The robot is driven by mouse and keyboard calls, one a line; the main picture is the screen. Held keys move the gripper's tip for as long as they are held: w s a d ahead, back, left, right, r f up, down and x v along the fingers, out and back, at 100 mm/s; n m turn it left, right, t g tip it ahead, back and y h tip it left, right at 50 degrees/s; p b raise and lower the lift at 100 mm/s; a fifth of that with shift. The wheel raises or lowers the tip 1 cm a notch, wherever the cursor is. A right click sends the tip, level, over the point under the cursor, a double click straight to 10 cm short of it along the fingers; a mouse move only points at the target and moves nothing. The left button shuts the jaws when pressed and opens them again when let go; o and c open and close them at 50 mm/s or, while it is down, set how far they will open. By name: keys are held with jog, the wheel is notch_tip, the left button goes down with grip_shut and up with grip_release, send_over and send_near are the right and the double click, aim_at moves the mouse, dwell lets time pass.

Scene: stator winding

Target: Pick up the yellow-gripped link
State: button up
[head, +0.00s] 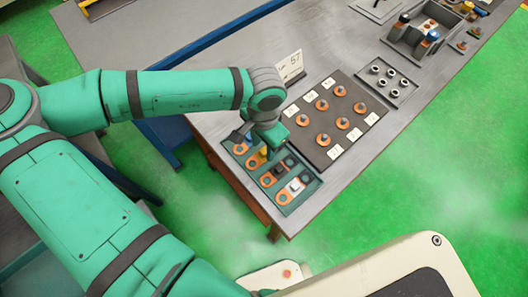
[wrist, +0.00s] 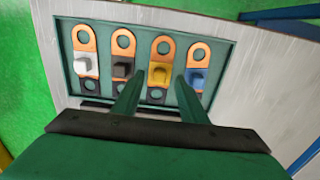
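The yellow-gripped link (wrist: 161,62) is a copper-coloured strap with a yellow block, lying in a green tray (wrist: 66,38) between a black-gripped link (wrist: 123,64) and a blue-gripped link (wrist: 197,66). A white-gripped link (wrist: 84,62) lies at the far left of the tray. My gripper (wrist: 158,80) is open and empty, with one finger on each side of the yellow block in the wrist view. Its height above the link is hard to tell. In the head view, the yellow-gripped link (head: 255,161) is partly hidden by my gripper over the tray.
The tray sits at the near corner of a grey table (head: 225,90). A dark board (head: 338,95) with several copper-coloured round pieces and white labels lies beside it. A white sign (head: 289,65) stands behind. A smaller plate (head: 400,94) and a grey bin (head: 400,48) are farther off.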

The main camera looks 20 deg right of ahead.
jog(key=shift+f, duration=1.05)
grip_shut()
jog(key=shift+r, duration=0.15)
